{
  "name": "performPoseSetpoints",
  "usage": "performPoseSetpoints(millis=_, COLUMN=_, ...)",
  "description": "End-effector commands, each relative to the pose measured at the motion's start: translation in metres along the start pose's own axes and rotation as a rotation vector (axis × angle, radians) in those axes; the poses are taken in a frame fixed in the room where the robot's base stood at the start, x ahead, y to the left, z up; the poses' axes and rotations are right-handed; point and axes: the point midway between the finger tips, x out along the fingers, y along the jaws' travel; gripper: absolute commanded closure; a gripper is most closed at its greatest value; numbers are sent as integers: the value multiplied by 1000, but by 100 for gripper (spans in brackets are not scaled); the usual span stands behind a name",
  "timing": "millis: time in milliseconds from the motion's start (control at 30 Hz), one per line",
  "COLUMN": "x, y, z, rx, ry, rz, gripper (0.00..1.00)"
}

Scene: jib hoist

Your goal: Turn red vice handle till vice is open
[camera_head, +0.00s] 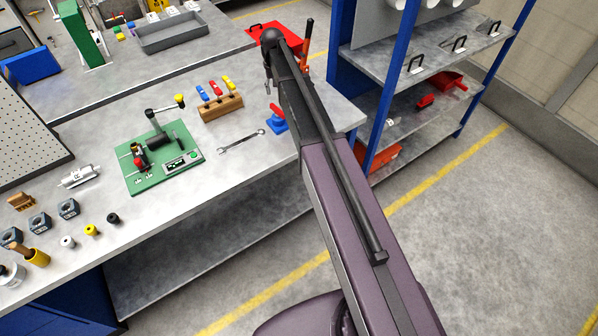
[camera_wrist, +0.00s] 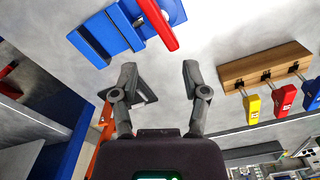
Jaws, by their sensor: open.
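The blue vice (camera_head: 277,125) sits on the grey bench near its right end in the head view, with its red handle (camera_head: 277,110) on top. In the wrist view the blue vice (camera_wrist: 101,36) is at the upper left, and the red handle (camera_wrist: 158,22) slants across its right part. My gripper (camera_wrist: 159,70) is open and empty. Its fingertips are apart, just below the red handle in the wrist view, not touching it. In the head view my arm hides most of the gripper.
A wooden block (camera_head: 222,109) with coloured-handled tools stands left of the vice; it also shows in the wrist view (camera_wrist: 262,66). A wrench (camera_head: 241,141) lies in front. A green board (camera_head: 135,181) with fittings is farther left. A blue-framed shelf (camera_head: 352,63) stands to the right.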

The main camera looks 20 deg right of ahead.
Motion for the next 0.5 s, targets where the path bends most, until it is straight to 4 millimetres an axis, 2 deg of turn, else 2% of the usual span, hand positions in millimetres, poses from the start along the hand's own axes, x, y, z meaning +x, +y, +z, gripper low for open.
performPoseSetpoints(millis=33, x=-9, y=0, z=0, rx=0, ry=0, rz=0, gripper=41)
performPoseSetpoints(millis=500, x=-44, y=0, z=0, rx=0, ry=0, rz=0, gripper=41)
